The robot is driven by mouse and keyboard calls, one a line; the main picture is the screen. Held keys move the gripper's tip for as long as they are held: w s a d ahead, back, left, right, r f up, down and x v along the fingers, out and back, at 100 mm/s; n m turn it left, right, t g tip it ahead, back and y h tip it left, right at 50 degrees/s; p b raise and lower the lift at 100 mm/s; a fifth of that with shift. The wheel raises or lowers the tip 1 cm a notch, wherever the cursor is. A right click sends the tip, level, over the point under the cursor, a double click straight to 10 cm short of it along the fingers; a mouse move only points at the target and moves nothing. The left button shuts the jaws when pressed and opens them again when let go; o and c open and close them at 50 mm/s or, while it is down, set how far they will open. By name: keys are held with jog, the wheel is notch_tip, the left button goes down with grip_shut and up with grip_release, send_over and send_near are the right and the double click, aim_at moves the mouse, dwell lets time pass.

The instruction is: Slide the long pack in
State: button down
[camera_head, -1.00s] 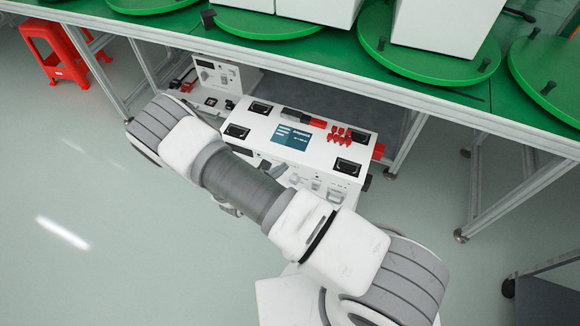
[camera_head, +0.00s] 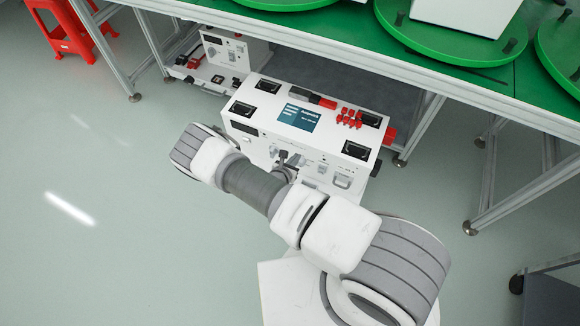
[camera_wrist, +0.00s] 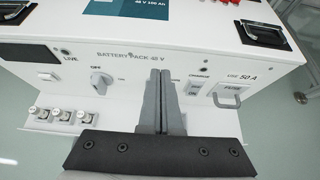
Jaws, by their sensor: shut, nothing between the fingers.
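The long pack (camera_head: 300,125) is a white box labelled as a 48 V battery pack, with a dark screen, red connectors and black recessed handles on top. It stands in front of the table's dark underside. Its front face shows in the wrist view (camera_wrist: 140,65), with an OFF knob, a LIVE switch and a fuse handle. My gripper (camera_wrist: 159,75) is shut and empty, its fingertips pointing at the middle of that front face. I cannot tell whether they touch it. In the head view my gripper (camera_head: 284,157) is close to the pack's front, partly hidden by my arm.
A green-topped table (camera_head: 420,72) with green turntables (camera_head: 455,30) and white boxes stands behind the pack. A smaller white unit (camera_head: 222,50) sits left of the pack under the table. A red stool (camera_head: 70,35) is at the far left. The left floor is clear.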

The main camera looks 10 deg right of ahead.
aim_at(304, 145)
jog(key=shift+w+d+f+b, duration=0.15)
jog(key=shift+w+d, duration=0.25)
jog(key=shift+w, duration=0.25)
jog(key=shift+w+d+r+b, duration=0.1)
jog(key=shift+w+d+b, duration=0.05)
jog(key=shift+w+d, duration=0.4)
jog(key=shift+w+d+f+b, duration=0.15)
jog(key=shift+w+d, duration=0.15)
jog(key=shift+w, duration=0.4)
jog(key=shift+r, duration=0.1)
